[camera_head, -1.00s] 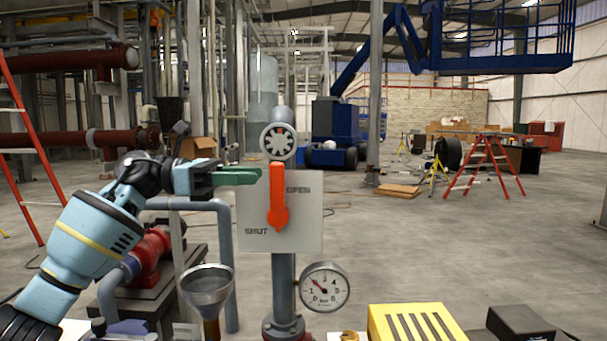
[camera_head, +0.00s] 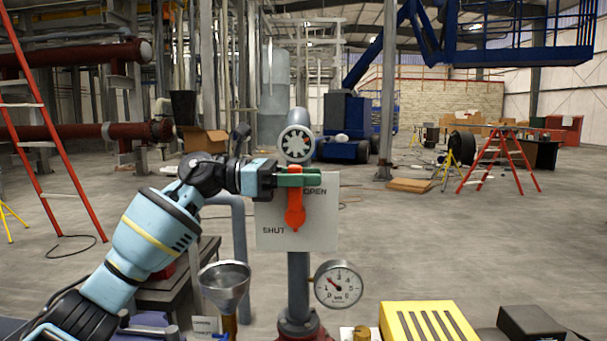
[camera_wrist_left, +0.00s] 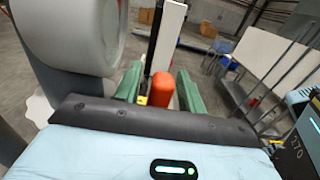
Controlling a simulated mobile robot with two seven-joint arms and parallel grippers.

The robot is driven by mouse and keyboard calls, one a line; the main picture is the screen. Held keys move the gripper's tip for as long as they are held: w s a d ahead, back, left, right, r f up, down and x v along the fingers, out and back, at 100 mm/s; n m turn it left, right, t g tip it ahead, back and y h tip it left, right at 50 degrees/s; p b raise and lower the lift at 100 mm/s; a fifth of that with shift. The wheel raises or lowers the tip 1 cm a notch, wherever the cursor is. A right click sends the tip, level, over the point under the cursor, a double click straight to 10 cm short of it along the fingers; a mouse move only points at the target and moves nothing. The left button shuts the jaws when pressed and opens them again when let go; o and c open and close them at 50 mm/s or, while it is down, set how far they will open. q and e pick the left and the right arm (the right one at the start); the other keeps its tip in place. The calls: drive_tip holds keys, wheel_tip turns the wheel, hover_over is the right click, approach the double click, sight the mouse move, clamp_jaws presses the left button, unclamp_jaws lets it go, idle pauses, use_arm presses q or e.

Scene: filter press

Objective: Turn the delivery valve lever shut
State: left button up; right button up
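The orange-red delivery valve lever (camera_head: 294,212) stands upright on a white plate (camera_head: 325,235). The plate reads OPEN at upper right, partly hidden by the gripper, and SHUT at lower left. My left gripper (camera_head: 300,177) is at the lever's upper end. In the left wrist view the lever's orange end (camera_wrist_left: 162,90) lies between the two green fingers (camera_wrist_left: 158,92), with visible gaps on both sides, so the gripper is open around it. My right gripper is out of view.
A grey pipe end with a round vaned face (camera_head: 296,146) is just above the lever. A pressure gauge (camera_head: 338,284) sits below right, a metal funnel (camera_head: 225,283) below left. A yellow slotted box (camera_head: 430,322) and a black box (camera_head: 532,324) are at front right.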

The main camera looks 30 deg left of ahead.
use_arm(q)
drive_tip(key=c, duration=0.8)
clamp_jaws()
drive_tip(key=shift+f, duration=0.1)
